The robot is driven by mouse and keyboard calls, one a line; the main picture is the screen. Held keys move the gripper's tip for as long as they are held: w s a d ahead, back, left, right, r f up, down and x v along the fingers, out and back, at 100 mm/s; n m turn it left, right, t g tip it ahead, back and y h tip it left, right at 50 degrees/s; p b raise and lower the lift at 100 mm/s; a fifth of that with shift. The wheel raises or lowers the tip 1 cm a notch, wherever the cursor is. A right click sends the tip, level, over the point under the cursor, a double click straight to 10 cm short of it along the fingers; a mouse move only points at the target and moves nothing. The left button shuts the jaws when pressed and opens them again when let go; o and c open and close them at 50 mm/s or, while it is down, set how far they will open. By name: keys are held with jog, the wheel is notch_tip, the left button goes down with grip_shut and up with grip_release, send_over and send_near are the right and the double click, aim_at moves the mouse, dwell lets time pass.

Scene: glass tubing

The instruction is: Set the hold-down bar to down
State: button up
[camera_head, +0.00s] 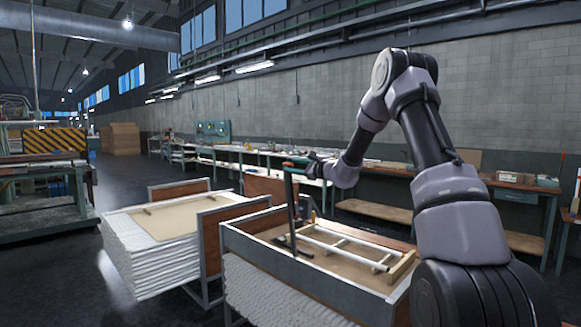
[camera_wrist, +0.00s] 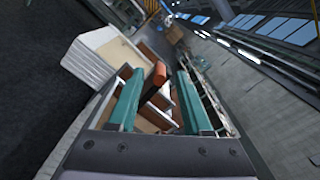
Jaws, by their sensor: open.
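The hold-down bar (camera_head: 291,212) is a dark bar standing upright at the left part of a wooden-sided crate (camera_head: 300,283). Dark metal pieces sit at its foot. My gripper (camera_head: 288,164) is at the bar's upper end, with teal fingers. In the wrist view my gripper (camera_wrist: 158,76) is open, with a finger on each side of the picture. An orange-brown grip-like piece (camera_wrist: 159,73) shows between the fingertips, seemingly the bar's upper end. I cannot tell whether the fingers touch it.
White tubes (camera_head: 345,246) lie in the crate, right of the bar. A second crate with white wrapped sides (camera_head: 165,264) stands to the left. A long workbench (camera_head: 262,152) runs along the wall behind. Open floor lies at the front left.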

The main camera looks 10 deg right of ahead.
jog(key=shift+x, duration=1.05)
grip_shut()
jog(key=shift+a, duration=0.1)
jog(key=shift+s+f, duration=0.1)
jog(key=shift+f, duration=0.2)
dwell(0.3)
